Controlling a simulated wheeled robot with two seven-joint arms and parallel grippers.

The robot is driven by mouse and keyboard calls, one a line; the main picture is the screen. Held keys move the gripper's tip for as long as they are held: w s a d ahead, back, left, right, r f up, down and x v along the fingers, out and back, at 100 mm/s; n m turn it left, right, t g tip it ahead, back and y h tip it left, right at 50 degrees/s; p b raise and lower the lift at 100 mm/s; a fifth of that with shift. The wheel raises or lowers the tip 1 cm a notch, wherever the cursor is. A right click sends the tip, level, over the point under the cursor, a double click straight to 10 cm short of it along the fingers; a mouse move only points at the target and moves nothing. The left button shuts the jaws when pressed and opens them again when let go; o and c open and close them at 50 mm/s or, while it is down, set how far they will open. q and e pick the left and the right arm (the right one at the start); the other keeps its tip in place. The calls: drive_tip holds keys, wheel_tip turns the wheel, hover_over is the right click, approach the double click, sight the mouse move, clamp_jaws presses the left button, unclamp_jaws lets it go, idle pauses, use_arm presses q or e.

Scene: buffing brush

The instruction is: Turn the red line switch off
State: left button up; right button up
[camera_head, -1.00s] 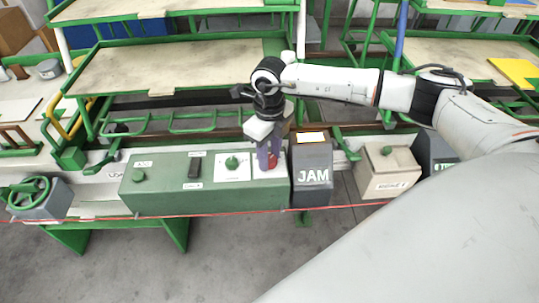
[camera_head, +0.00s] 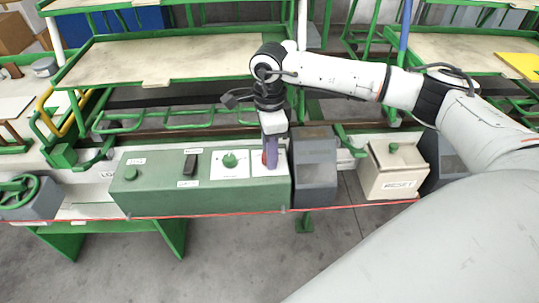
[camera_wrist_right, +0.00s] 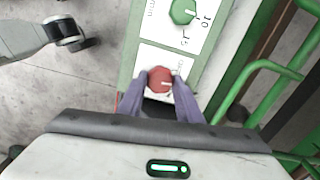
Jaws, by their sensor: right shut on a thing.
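The red line switch (camera_wrist_right: 160,79) is a round red knob with a pale mark, on a white plate at the right end of the green control box (camera_head: 160,201). In the head view only a sliver of the red knob (camera_head: 264,158) shows beside the fingers. My right gripper (camera_head: 271,163) points down over it. In the right wrist view the gripper's purple fingers (camera_wrist_right: 160,88) stand on both sides of the red knob, shut on it. My left gripper is not in view.
A green knob (camera_head: 230,160) on a dial plate and a black rocker (camera_head: 190,165) sit left on the same box. A dark grey box (camera_head: 314,175) stands close on the right, then a beige RESET box (camera_head: 394,172). A red cord (camera_head: 180,215) runs along the front.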

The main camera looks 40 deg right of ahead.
drive_tip(key=n+b, duration=0.1)
drive_tip(key=n, duration=0.1)
drive_tip(key=shift+n, duration=0.4)
drive_tip(key=shift+n+b, duration=0.45)
drive_tip(key=shift+n, duration=0.35)
drive_tip(key=shift+n+b, duration=0.35)
drive_tip(key=shift+n, duration=0.55)
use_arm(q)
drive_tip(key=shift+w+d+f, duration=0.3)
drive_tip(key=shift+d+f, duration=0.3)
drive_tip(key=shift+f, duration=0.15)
use_arm(e)
drive_tip(key=shift+n, duration=0.5)
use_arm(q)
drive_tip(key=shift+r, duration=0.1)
use_arm(e)
drive_tip(key=o, duration=1)
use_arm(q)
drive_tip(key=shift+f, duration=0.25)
use_arm(e)
drive_tip(key=shift+o, duration=0.2)
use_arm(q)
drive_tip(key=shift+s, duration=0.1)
